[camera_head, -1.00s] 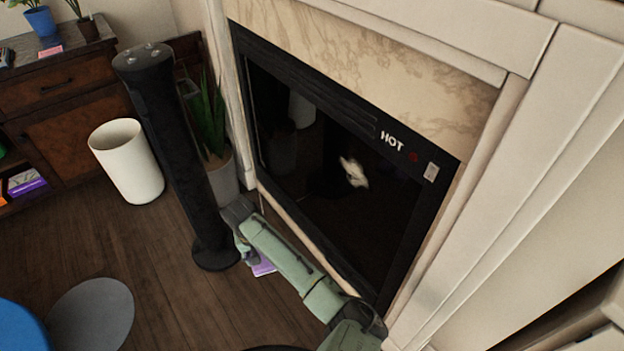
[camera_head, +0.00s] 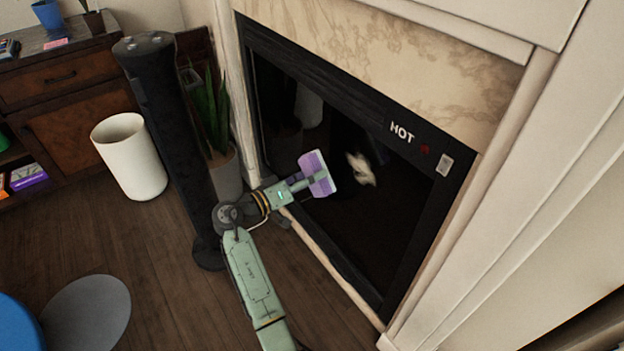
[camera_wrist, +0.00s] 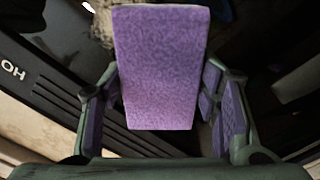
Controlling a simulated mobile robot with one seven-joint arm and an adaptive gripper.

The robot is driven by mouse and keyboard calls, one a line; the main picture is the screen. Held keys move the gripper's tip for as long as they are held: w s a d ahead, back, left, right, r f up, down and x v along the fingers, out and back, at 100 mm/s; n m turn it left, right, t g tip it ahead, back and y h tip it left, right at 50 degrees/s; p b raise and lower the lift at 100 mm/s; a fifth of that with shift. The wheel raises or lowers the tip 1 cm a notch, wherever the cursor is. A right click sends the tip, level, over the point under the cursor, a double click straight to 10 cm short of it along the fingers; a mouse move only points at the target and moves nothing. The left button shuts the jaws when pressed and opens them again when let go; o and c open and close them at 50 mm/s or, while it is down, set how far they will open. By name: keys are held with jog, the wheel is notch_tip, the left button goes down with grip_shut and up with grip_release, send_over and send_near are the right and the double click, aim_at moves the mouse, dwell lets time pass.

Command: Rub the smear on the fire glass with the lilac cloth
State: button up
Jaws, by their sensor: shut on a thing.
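The fire glass (camera_head: 395,225) is a dark pane in a black frame with "HOT" lettering. A whitish smear (camera_head: 361,169) shows on the glass. The lilac cloth (camera_head: 316,172) is a flat, pad-like piece held in my gripper (camera_head: 304,180), in front of the left part of the glass and left of the smear. In the wrist view the cloth (camera_wrist: 157,65) fills the middle between my fingers, which are shut on it. A pale patch shows at the top left there. I cannot tell whether the cloth touches the glass.
A black tower speaker or fan (camera_head: 165,130) and a potted plant (camera_head: 215,130) stand close left of the fireplace. A white bin (camera_head: 130,158) is farther left. The wooden floor between is clear.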

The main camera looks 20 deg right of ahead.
aim_at(346, 160)
jog(key=shift+d+r, duration=0.2)
jog(key=shift+d, duration=0.3)
jog(key=x, duration=0.5)
jog(key=shift+x, duration=1)
dwell(0.4)
